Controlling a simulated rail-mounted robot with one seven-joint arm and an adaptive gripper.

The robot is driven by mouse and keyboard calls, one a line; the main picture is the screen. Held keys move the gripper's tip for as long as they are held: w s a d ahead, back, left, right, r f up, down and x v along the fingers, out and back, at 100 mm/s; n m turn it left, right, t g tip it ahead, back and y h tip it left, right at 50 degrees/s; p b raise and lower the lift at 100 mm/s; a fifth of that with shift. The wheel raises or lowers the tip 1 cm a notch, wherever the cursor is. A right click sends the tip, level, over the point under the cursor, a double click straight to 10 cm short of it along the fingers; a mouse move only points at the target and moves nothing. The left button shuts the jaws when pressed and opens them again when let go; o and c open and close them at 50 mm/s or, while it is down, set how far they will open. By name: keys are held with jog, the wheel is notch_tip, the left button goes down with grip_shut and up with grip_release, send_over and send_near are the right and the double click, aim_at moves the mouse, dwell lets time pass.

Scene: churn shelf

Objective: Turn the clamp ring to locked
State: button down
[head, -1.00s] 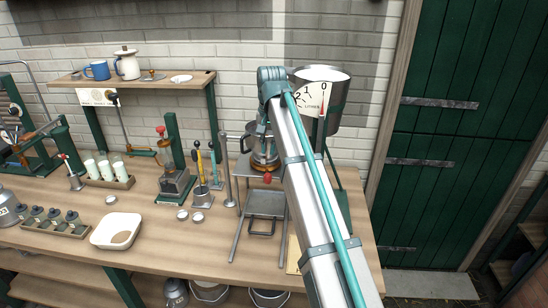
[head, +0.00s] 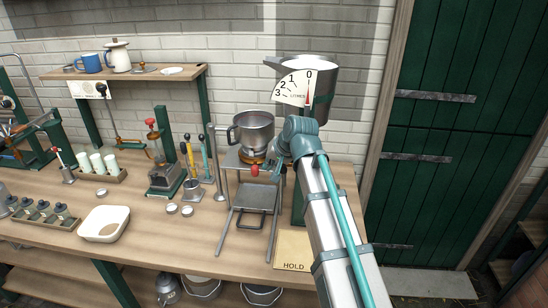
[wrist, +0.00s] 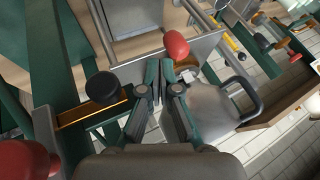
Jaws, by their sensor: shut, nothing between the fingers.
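A steel pot (head: 250,133) stands on a small metal stand. Under it is a brass ring (head: 252,157) with a red knob (head: 255,170) toward the front, seemingly the clamp ring. I cannot read any lock mark. My gripper shows in the wrist view (wrist: 163,72), its fingers together and empty. A red knob (wrist: 175,47) is just beyond the fingertips with a visible gap. The pot (wrist: 207,108) is right of the fingers. In the head view my gripper is mostly hidden by my wrist, just right of the pot.
A scale with a dial (head: 307,88) and a large pan (head: 305,75) rise behind my arm. In the wrist view, a black knob (wrist: 102,87) and another red knob (wrist: 22,160) lie left of the fingers. A HOLD board (head: 293,248) lies at the bench front.

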aim_at(255, 166)
jog(key=shift+p+x, duration=0.35)
jog(key=shift+x, duration=1.35)
